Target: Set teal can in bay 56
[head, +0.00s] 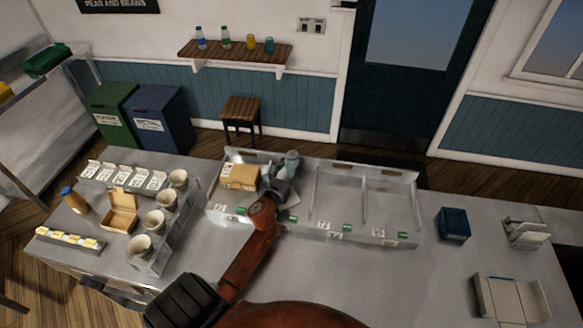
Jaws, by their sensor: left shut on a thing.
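The teal can (292,158) is at the back of the divided metal rack (337,236), in the second bay from the left. My left gripper (288,174) is shut on it, and the gripper and arm hide its lower part. I cannot tell whether the can touches the bay floor. Number tags and green markers line the rack's front edge, but the digits are too small to read. My right gripper is not in view.
A cardboard box (239,175) fills part of the leftmost bay. The bays on the right look empty. Several cups (153,221) stand in a holder to the left. A blue box (453,223) stands to the right. The front counter is mostly clear.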

